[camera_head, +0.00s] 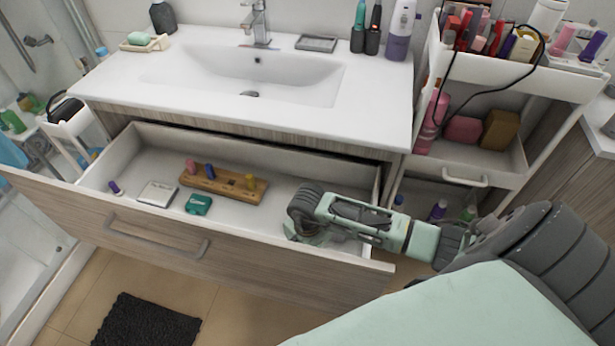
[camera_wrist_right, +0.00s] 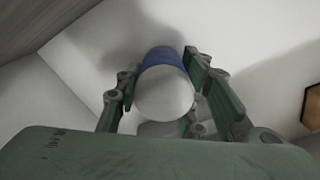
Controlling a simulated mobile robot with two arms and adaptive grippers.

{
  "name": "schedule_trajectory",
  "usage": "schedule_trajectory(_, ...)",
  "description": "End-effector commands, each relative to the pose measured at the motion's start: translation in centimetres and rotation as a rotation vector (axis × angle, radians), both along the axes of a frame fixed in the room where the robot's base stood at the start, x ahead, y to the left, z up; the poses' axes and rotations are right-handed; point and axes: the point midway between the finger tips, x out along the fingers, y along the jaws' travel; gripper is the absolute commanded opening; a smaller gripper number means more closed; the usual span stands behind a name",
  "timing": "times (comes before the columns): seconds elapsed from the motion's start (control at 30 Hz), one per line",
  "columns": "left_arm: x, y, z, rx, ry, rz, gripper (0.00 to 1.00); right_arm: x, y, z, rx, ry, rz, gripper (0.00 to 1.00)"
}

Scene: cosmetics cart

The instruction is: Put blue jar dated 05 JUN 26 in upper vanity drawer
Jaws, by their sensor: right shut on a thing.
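My right gripper (camera_head: 312,236) reaches down into the right part of the open upper vanity drawer (camera_head: 290,285). In the right wrist view it is shut on a jar (camera_wrist_right: 164,92) with a pale round top and a blue side, between its two fingers. White drawer surfaces lie close around the jar. I cannot tell whether the jar touches the drawer floor. No date on the jar is readable, and the jar is hidden behind the gripper in the head view. My left gripper is not in view.
The drawer also holds a wooden block (camera_head: 225,184) with small coloured bottles, a teal box (camera_head: 199,204), a pale box (camera_head: 157,194) and a small purple item (camera_head: 115,187). The sink counter (camera_head: 370,95) overhangs its back. A loaded cart (camera_head: 500,75) stands at the right.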

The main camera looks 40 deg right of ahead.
Motion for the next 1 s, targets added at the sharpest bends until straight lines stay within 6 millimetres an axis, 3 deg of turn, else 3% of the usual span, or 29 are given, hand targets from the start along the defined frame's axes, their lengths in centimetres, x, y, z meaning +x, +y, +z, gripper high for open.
schedule_trajectory(0.07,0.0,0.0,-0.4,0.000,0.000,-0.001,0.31,0.1,0.0,-0.4,-0.001,-0.001,0.001,0.02)
schedule_trajectory(0.1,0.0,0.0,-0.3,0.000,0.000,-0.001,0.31,0.1,0.0,-0.3,0.000,-0.001,0.001,0.37)
schedule_trajectory(0.3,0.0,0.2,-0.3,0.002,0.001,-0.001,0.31,0.0,0.0,-0.2,0.000,-0.001,0.000,0.55)
schedule_trajectory(0.73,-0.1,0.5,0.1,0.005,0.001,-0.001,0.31,0.1,0.0,0.7,0.000,-0.003,0.001,0.55)
schedule_trajectory(1.0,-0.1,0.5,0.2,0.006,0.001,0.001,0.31,0.2,-0.1,6.2,-0.002,-0.006,0.002,0.55)
